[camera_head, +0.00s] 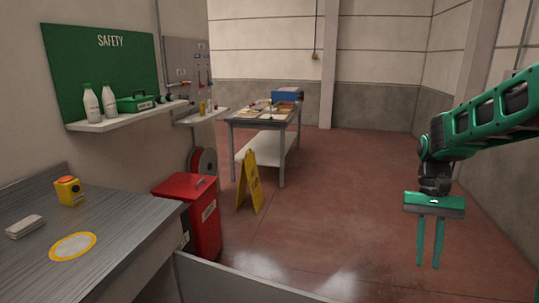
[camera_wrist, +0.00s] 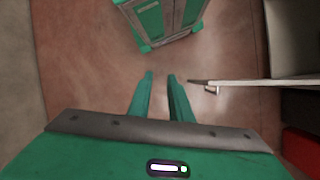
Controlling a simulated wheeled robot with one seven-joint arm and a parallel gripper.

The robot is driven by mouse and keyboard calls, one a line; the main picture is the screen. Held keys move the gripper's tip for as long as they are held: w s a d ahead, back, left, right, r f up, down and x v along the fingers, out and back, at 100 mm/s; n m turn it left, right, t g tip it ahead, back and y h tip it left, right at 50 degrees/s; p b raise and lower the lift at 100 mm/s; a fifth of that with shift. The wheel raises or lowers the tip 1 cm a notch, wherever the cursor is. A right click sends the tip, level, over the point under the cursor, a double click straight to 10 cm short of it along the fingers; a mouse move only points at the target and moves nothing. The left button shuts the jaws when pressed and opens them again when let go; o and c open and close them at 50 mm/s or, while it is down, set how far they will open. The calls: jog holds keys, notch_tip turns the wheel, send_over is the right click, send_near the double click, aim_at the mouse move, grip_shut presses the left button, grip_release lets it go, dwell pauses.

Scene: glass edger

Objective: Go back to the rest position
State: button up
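My gripper (camera_head: 429,266) hangs at the right of the head view, pointing down over the open floor. Its two green fingers are a little apart with nothing between them. In the wrist view the fingertips (camera_wrist: 160,76) also show a gap, with only the reddish floor visible between them. My green arm comes in from the right edge of the head view.
A grey bench (camera_head: 130,232) at left carries a yellow box with an orange top (camera_head: 69,191). A red bin (camera_head: 203,215), a yellow floor sign (camera_head: 250,182) and a worktable (camera_head: 236,140) stand beyond. A shelf (camera_head: 130,117) holds white bottles. The floor at centre is clear.

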jog(key=s+d+t, duration=0.1)
jog(key=s+t, duration=0.1)
jog(key=s, duration=0.8)
jog(key=s+d+r+t, duration=0.1)
jog(key=s+t, duration=0.1)
jog(key=s, duration=0.9)
jog(key=shift+s+d+t+h, duration=0.3)
jog(key=shift+d, duration=0.1)
